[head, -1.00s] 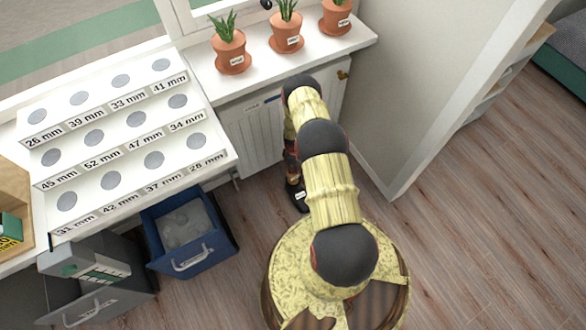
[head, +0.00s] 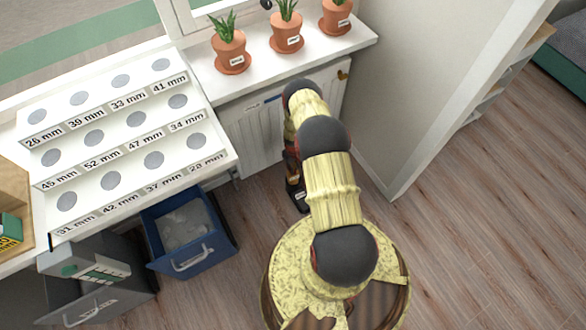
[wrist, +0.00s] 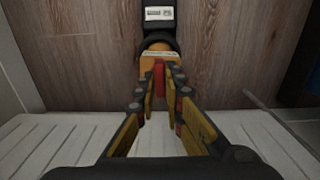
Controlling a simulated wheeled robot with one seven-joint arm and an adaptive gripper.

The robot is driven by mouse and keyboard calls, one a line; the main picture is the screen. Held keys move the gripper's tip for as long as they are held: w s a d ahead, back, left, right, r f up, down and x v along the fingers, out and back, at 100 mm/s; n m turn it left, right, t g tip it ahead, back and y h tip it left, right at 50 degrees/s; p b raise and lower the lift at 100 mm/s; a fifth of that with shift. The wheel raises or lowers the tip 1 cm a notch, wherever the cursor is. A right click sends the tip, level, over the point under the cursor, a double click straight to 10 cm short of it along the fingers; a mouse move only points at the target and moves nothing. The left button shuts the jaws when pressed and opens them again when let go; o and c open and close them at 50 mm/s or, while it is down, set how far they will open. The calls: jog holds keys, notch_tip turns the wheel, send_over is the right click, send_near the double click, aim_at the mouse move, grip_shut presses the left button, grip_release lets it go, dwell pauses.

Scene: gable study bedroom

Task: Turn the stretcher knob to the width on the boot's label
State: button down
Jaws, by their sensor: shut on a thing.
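The black boot (wrist: 160,35) is at the top middle of the wrist view, with a white label (wrist: 159,13) whose print is too small to read. In the head view the boot (head: 298,197) stands on the floor by the cabinet, partly hidden by my arm. An orange-brown stretcher part (wrist: 157,55) shows at the boot's near end. A red knob (wrist: 159,75) sticks out from it towards me. My gripper (wrist: 160,85) is shut on the red knob, a finger on each side. The scale and pointer cannot be made out.
A white panelled cabinet (head: 250,140) is close beside the boot, and a wall (head: 395,120) is to the right. An open blue bin drawer (head: 165,258) is at the left. A stepped white rack (head: 115,155) bears mm labels. Potted plants (head: 287,38) stand on the sill. Floor is clear at right.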

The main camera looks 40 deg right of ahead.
jog(key=m, duration=0.6)
jog(key=shift+m, duration=0.6)
dwell(1.1)
jog(key=c, duration=2)
grip_release()
jog(key=shift+o, duration=0.6)
jog(key=shift+r, duration=0.1)
notch_tip(320, 180, up, 12)
jog(key=shift+o, duration=0.4)
